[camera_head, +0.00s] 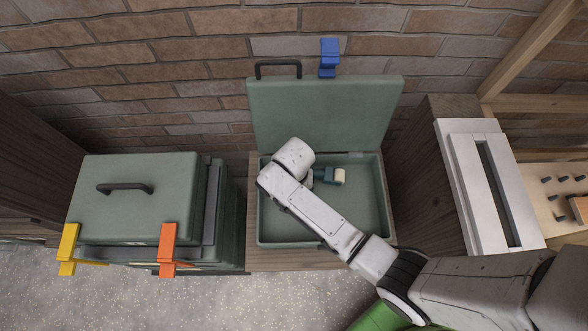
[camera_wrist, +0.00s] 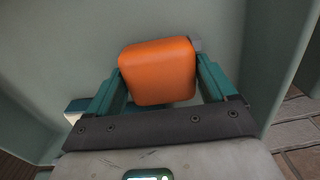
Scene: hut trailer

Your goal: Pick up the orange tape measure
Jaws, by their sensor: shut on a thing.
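The orange tape measure (camera_wrist: 158,72) sits between the two teal fingers of my gripper (camera_wrist: 160,85) in the wrist view. The fingers press on its left and right sides, so my gripper is shut on it. Behind it is a plain grey-green surface. In the head view my arm reaches over the open green case (camera_head: 374,222). My wrist hides the gripper and the tape measure there. I cannot tell from these views whether the tape measure touches the case.
A small teal and cream object (camera_head: 338,176) lies in the case beside my wrist. The raised lid (camera_head: 325,115) stands behind, with a blue clamp (camera_head: 329,55) above. Closed green cases (camera_head: 135,205) with yellow and orange clamps stand left. A white unit (camera_head: 470,185) stands right.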

